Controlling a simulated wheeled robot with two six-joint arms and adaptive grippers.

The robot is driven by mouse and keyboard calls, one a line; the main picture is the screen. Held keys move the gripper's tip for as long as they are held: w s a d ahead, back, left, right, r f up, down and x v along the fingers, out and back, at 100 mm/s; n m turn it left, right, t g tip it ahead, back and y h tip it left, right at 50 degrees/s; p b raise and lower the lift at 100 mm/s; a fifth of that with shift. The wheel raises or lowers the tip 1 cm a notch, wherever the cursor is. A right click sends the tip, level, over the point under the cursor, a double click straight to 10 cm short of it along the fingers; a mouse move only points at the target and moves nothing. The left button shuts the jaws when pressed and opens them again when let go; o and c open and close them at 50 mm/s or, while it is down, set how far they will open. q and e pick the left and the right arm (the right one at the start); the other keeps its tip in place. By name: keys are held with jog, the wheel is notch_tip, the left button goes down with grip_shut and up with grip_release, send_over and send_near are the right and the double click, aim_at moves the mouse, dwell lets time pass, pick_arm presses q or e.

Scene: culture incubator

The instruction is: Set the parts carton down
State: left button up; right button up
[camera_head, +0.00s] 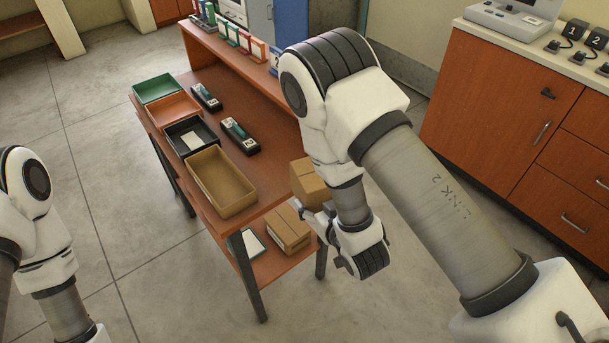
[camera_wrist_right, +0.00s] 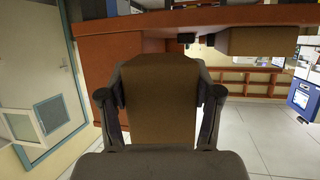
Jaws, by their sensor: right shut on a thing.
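A brown carton (camera_head: 309,184) is at the near right end of the orange table, partly hidden behind my right arm. My right gripper (camera_head: 315,214) is beside it, low and partly hidden by its own wrist. In the right wrist view, the gripper (camera_wrist_right: 160,98) is shut on a brown carton (camera_wrist_right: 163,103), with a finger on each side. I cannot tell from these frames whether that carton touches a surface. My left arm shows at the left edge, but its gripper is out of view.
The table carries an open tan tray (camera_head: 221,208), a black tray (camera_head: 172,139), an orange tray (camera_head: 172,108) and a green tray (camera_head: 156,82). Another carton (camera_head: 288,228) sits on the lower shelf (camera_head: 270,265). An orange cabinet (camera_head: 500,100) stands at right. Open floor lies between.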

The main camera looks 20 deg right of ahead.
jog(key=a+r+n+g+y, duration=0.5)
jog(key=a+n+g+y, duration=0.7)
jog(key=n, duration=0.5)
jog(key=shift+s+a+g, duration=0.4)
jog(key=shift+s+g, duration=0.05)
jog(key=shift+g, duration=0.25)
jog(key=shift+s+f, duration=0.1)
